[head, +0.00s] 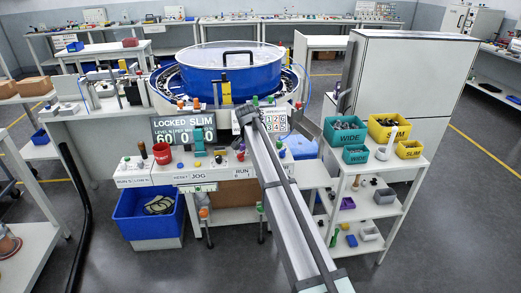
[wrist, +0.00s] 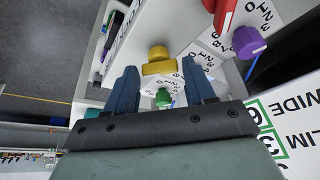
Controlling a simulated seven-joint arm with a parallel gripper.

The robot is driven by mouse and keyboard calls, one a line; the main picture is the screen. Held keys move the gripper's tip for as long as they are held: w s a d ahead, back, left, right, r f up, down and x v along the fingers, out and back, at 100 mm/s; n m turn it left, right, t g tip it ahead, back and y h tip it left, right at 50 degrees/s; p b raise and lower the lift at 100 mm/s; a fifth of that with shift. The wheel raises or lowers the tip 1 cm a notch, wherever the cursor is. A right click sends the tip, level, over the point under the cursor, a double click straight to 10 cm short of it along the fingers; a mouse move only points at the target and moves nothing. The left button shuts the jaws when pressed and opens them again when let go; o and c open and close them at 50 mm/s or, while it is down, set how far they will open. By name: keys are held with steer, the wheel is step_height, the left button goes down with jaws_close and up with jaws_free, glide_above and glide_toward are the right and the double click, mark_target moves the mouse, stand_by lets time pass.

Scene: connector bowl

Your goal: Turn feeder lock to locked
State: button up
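The blue feeder bowl (head: 232,80) with a clear lid and black handle stands at the back of the bench in the head view. A dark display (head: 184,129) in front of it reads "LOCKED SLIM", with large digits below. In the wrist view my gripper (wrist: 159,66) is open, its two dark blue fingers apart. A yellow knob (wrist: 158,53) and a smaller green knob (wrist: 163,98) show in the gap between the fingers, with nothing visibly gripped. I cannot tell which knob is the feeder lock. I cannot clearly make out the gripper in the head view.
In the wrist view a red part (wrist: 225,14) and a purple knob (wrist: 248,42) sit close to the right finger. A long grey beam (head: 290,200) crosses the front in the head view. Yellow bins (head: 388,127) and green bins (head: 344,130) stand at right; a blue bin (head: 145,222) is below.

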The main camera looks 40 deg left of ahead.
steer(key=shift+o, duration=1.3)
steer(key=v, duration=1.3)
steer(key=shift+s+r, duration=0.15)
steer(key=shift+r, duration=0.2)
